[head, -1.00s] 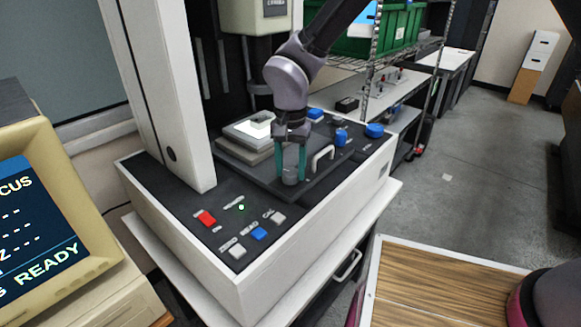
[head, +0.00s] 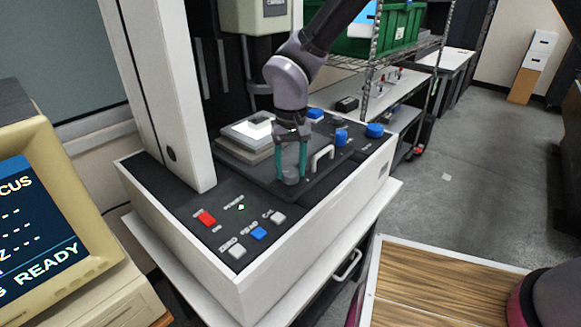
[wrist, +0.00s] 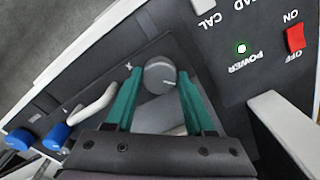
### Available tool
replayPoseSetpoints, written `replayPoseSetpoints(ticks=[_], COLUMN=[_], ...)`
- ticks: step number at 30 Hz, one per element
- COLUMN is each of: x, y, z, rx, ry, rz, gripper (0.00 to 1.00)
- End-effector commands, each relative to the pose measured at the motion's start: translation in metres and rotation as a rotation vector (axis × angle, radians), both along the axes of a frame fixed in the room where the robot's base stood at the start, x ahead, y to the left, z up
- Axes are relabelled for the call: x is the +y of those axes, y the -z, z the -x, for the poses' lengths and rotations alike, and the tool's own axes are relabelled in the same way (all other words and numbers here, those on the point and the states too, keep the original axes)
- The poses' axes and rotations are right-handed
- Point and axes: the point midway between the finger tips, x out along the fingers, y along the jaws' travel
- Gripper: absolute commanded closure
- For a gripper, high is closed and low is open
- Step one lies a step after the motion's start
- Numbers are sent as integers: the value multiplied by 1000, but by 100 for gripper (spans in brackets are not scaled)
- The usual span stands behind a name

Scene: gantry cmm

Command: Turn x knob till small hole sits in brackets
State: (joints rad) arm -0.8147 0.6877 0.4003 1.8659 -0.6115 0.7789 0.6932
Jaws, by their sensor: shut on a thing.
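The x knob (wrist: 158,74) is a round grey knob on the dark machine top, with an "X" label beside it. A pale index line on it points to the right in the wrist view. My gripper (wrist: 160,92) reaches it with two green fingers, one on each side, and is shut on it. In the head view the knob (head: 290,175) shows between the fingertips. A block with a bright top (head: 257,127) sits on the stage. The monitor (head: 30,225) at left is cut off; it shows dashes and "READY". No hole or brackets can be seen.
A pale loop handle (head: 321,158) and blue knobs (head: 341,137) stand right of my gripper. A red switch (head: 206,218), a blue button (head: 259,233) and a lit green lamp (head: 241,207) are on the front panel. A white column (head: 165,90) rises at left.

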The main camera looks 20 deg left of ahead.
Motion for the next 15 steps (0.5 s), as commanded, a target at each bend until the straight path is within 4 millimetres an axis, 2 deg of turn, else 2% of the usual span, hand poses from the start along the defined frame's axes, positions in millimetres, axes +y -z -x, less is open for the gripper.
replayPoseSetpoints(ticks=[6,15], x=[0,0], y=[-1,-1], z=[-1,-1], rx=[-1,-2], ry=[-175,-335], rz=[-2,-2], gripper=[100,100])
